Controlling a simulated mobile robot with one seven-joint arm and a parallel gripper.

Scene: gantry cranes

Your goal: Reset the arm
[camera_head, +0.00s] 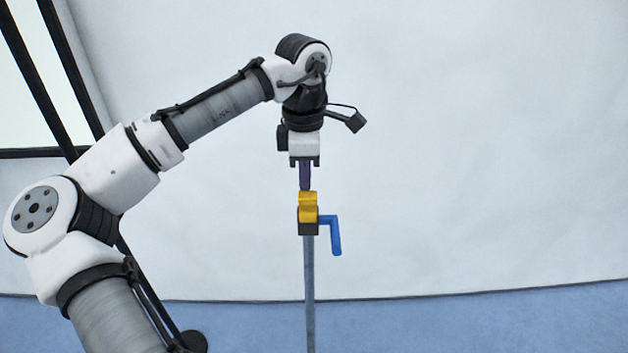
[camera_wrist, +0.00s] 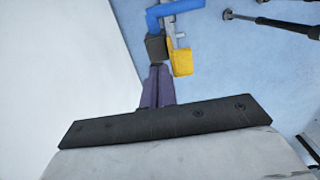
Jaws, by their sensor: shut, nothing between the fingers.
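My gripper (camera_head: 305,187) points straight down in the head view, with its narrow purple fingers together and nothing between them. Right below the fingertips is a yellow piece (camera_head: 308,205) on a dark block on top of a thin grey post. A blue crank handle (camera_head: 336,235) sticks out to the right of the block and bends down. In the wrist view the fingers (camera_wrist: 157,85) end close to the dark block, with the yellow piece (camera_wrist: 182,62) and the blue handle (camera_wrist: 175,10) beyond. I cannot tell whether the fingertips touch the block or the yellow piece.
The thin grey post (camera_head: 309,290) stands up from the blue floor (camera_head: 450,325). A large white wall (camera_head: 480,150) fills the back. Dark poles run down the left side behind my arm. The space right of the handle is clear.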

